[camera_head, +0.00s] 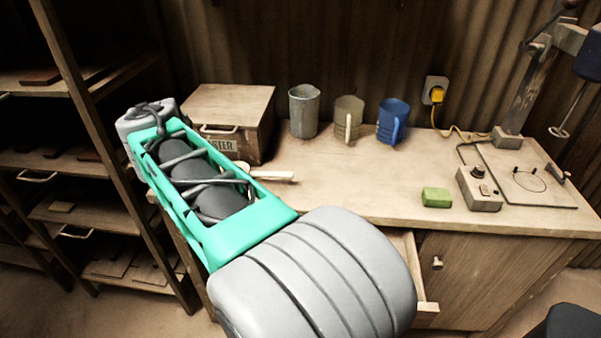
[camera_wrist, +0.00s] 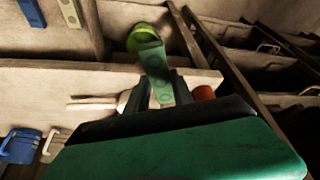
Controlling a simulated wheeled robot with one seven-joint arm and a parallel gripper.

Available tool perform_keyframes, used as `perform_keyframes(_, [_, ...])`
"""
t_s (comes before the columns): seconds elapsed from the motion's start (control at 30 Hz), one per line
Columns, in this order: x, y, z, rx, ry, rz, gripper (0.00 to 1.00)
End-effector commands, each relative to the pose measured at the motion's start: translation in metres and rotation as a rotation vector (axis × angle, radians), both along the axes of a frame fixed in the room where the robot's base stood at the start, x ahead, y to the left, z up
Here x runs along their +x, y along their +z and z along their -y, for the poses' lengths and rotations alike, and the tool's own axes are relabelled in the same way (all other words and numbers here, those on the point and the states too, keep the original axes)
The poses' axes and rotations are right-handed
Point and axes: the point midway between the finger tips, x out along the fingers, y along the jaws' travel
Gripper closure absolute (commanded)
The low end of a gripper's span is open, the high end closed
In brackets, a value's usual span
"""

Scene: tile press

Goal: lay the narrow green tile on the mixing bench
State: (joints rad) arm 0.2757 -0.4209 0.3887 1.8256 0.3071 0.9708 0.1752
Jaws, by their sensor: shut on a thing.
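The narrow green tile (camera_wrist: 155,62) shows in the wrist view, a slim strip with round marks on its face. My gripper (camera_wrist: 161,80) is shut on it, with one dark finger on each side, and the tile sticks out beyond the fingertips. In the head view my own arm hides the gripper and the tile. The mixing bench (camera_head: 345,175) is the long pale wooden worktop in the head view. The bench also shows in the wrist view (camera_wrist: 40,88). I cannot tell how high the tile is above it.
A metal jug (camera_head: 304,111), a beige jug (camera_head: 348,117) and a blue jug (camera_head: 391,121) stand at the back. A wooden box (camera_head: 232,115) is left of them. A green block (camera_head: 436,197) and a control box (camera_head: 479,189) are at right. The bench middle is clear.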

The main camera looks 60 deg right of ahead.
Motion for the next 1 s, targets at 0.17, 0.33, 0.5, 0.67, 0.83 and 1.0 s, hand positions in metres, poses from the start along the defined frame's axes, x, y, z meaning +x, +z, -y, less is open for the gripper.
perform_keyframes(0.17, [-0.056, 0.025, 0.109, -0.001, -0.511, -0.003, 1.0])
perform_keyframes(0.33, [-0.14, 0.041, 0.192, 0.001, -1.028, -0.003, 1.0])
perform_keyframes(0.5, [-0.232, 0.056, 0.242, -0.001, -1.493, -0.001, 1.0])
perform_keyframes(0.67, [-0.297, 0.063, 0.26, 0.0, -1.8, 0.0, 1.0])
perform_keyframes(0.83, [-0.322, 0.063, 0.264, 0.0, -1.933, 0.0, 1.0])
perform_keyframes(1.0, [-0.289, 0.047, 0.277, 0.001, -1.933, -0.004, 1.0])
